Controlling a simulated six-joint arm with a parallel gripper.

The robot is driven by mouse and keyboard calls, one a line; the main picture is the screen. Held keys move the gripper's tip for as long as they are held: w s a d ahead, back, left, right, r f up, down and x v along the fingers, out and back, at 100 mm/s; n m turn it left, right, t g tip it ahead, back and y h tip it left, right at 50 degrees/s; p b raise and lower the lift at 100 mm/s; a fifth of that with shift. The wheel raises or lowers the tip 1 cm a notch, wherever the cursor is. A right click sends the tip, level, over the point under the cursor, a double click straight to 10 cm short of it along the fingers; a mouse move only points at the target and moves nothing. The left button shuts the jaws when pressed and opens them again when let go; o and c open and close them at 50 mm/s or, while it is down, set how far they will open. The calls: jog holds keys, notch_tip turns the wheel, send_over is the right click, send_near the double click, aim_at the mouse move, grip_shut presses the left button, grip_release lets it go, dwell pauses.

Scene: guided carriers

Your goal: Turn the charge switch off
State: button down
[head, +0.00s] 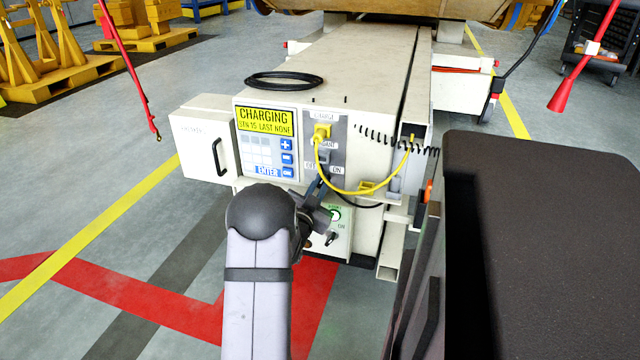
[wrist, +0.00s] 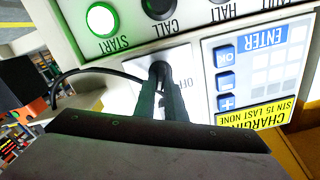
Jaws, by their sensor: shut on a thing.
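The charge switch (wrist: 160,70) is a dark part on a light plate; it is mostly hidden between my fingers. An OFF label shows upside down beside it in the wrist view. In the head view, OFF and ON labels flank the switch (head: 323,157). My gripper (head: 319,184) reaches the panel from below and is shut on the switch; its fingers also show in the wrist view (wrist: 165,92). I cannot tell which way the switch points. The yellow display (head: 265,121) reads CHARGING, STN 15, LAST NONE.
A yellow plug (head: 321,132) with a hanging yellow cable (head: 347,191) is close above and right of my gripper. A blue keypad (head: 287,158) sits to the left. A lit green START button (wrist: 103,20) is nearby. A dark box (head: 540,240) fills the right foreground.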

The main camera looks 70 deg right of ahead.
jog(key=n+p, duration=0.4)
jog(key=n, duration=0.2)
jog(key=shift+w+r, duration=0.1)
jog(key=n+p, duration=0.1)
jog(key=n, duration=0.1)
jog(key=n+p, duration=0.2)
jog(key=shift+w+f+n, duration=0.1)
jog(key=shift+f+n, duration=0.1)
jog(key=shift+n, duration=0.2)
jog(key=c, duration=1.8)
grip_release()
jog(key=a+p, duration=0.3)
jog(key=a, duration=0.4)
jog(key=shift+a, duration=0.2)
